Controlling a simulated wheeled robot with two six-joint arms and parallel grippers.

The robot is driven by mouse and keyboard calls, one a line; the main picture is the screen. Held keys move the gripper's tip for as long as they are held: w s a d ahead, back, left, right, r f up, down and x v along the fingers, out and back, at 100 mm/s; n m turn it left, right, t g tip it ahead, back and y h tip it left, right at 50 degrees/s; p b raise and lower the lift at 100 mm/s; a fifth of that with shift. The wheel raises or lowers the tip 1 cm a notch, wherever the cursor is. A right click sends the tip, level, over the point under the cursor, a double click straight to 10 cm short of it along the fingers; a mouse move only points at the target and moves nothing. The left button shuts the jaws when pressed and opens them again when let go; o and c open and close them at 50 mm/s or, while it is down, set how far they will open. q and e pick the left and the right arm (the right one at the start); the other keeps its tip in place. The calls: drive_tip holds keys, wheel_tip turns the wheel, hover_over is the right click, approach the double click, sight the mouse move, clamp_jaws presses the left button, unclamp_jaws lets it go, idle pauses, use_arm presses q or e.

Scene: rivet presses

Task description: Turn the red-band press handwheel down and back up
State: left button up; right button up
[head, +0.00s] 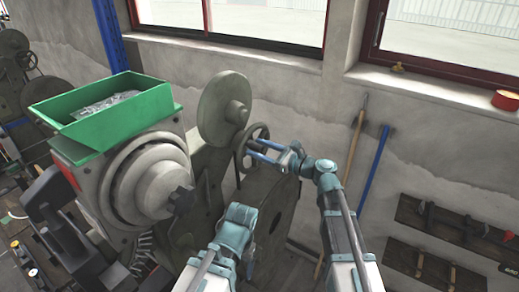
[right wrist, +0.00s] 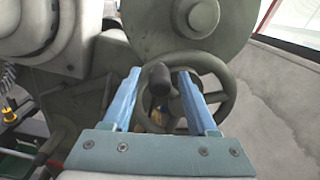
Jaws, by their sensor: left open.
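The dark handwheel (head: 243,165) is on the right side of a grey-green press, below a round disc; in the right wrist view the handwheel (right wrist: 231,92) nearly fills the middle. Its dark handle knob (right wrist: 158,76) sits between the fingers of my right gripper (right wrist: 157,72), with a gap visible on both sides. In the head view my right gripper (head: 264,150) reaches the wheel from the right. My left gripper (head: 247,268) is open and empty, low in front of the press. A small red strip (head: 68,174) shows on the press body's left side.
A green bin (head: 130,103) of small metal parts sits on top of the press. A large round disc (head: 220,105) stands above the wheel. Another press (head: 12,85) is at the far left. A wall and tools on racks (head: 450,225) are at right.

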clamp_jaws()
idle(1.2)
